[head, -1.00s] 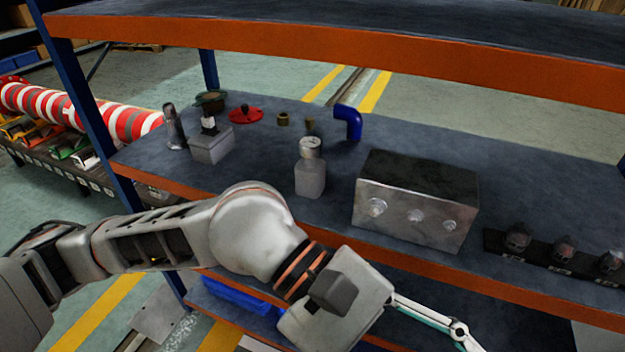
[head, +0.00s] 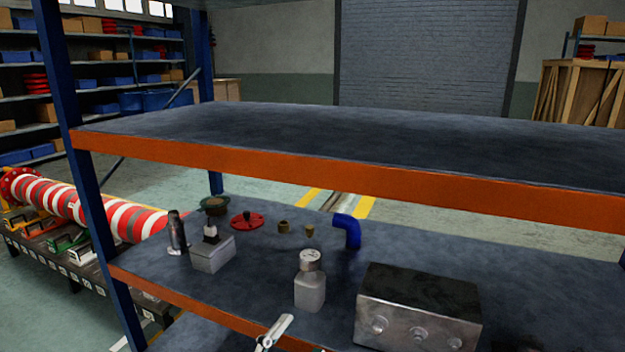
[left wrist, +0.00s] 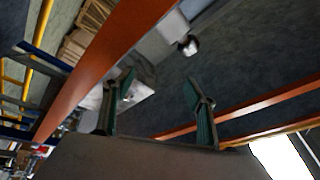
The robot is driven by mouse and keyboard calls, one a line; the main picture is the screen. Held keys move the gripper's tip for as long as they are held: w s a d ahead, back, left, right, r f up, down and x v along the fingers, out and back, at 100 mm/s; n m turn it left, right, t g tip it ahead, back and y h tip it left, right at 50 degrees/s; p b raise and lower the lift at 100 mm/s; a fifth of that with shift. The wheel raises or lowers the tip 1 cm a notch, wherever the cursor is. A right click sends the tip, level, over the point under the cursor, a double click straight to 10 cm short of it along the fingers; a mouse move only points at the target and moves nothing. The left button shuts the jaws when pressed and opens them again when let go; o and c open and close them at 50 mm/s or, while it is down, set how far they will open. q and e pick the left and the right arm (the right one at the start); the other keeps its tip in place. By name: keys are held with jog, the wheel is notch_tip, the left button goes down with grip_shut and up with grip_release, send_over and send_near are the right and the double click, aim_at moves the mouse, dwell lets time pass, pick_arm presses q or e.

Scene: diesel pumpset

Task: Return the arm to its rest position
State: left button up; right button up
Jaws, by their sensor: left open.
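My left gripper (left wrist: 159,82) shows in the left wrist view with its two green-padded fingers apart and nothing held between them. An orange shelf beam passes behind the fingers in that view. In the head view only a small pale part of this gripper (head: 273,333) shows at the bottom edge, in front of the middle shelf's orange front beam. The rest of my left arm is out of the head view. My right gripper is in neither view.
The middle shelf holds a metal box with knobs (head: 417,304), a clear bottle (head: 310,290), a blue elbow pipe (head: 347,230), a red flanged part (head: 246,221) and a small grey box (head: 212,254). The upper shelf (head: 330,150) is bare. A blue post (head: 84,170) stands left.

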pick_arm(q)
jog(key=s+a+f+n+g+y, duration=0.1)
jog(key=s+a+f+n+y, duration=0.2)
jog(key=f, duration=0.5)
jog(key=a+f+n+g+y, duration=0.1)
jog(key=a+f+n+y, duration=0.2)
jog(key=a+f+n, duration=0.4)
jog(key=s+a+f+n+g+y, duration=0.1)
jog(key=s+a+f+n+g, duration=0.1)
jog(key=s+f, duration=0.4)
jog(key=s+a+f+n+g+y, duration=0.2)
jog(key=s+a+f, duration=0.3)
jog(key=f, duration=0.6)
jog(key=shift+s+a+f+g+y, duration=0.2)
jog(key=shift+s+f+g+y, duration=0.15)
jog(key=shift+s, duration=0.6)
jog(key=shift+r, duration=0.1)
